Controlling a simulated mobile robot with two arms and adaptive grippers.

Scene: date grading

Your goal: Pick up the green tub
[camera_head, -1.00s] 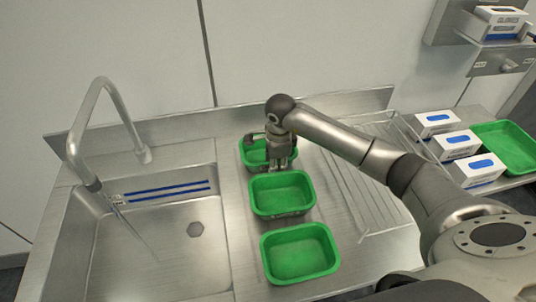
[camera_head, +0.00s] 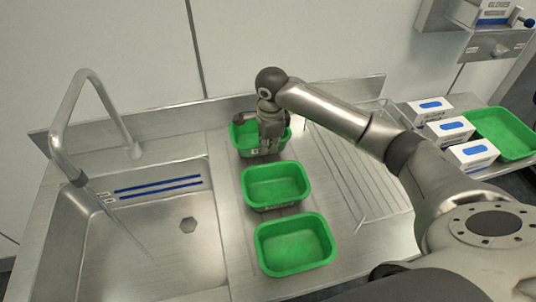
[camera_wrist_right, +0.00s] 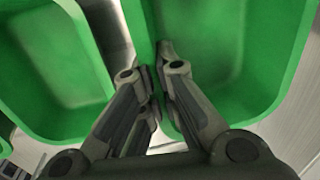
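Three green tubs stand in a row on the steel counter, seen in the head view. My right gripper (camera_head: 268,146) is at the far green tub (camera_head: 240,142), shut on its near wall. That tub looks raised slightly off the counter. In the right wrist view the held tub (camera_wrist_right: 225,60) fills the right side, with its wall between the fingertips (camera_wrist_right: 160,72). The middle green tub (camera_head: 276,186) and the near green tub (camera_head: 295,245) sit open and empty. Another tub (camera_wrist_right: 60,60) shows at left in the wrist view. My left gripper is not seen.
A sink (camera_head: 150,240) with a tall faucet (camera_head: 75,120) lies left of the tubs. A ribbed drainboard (camera_head: 355,185) is to the right. White boxes (camera_head: 448,131) and a green tray (camera_head: 502,133) stand further right. The wall rises close behind.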

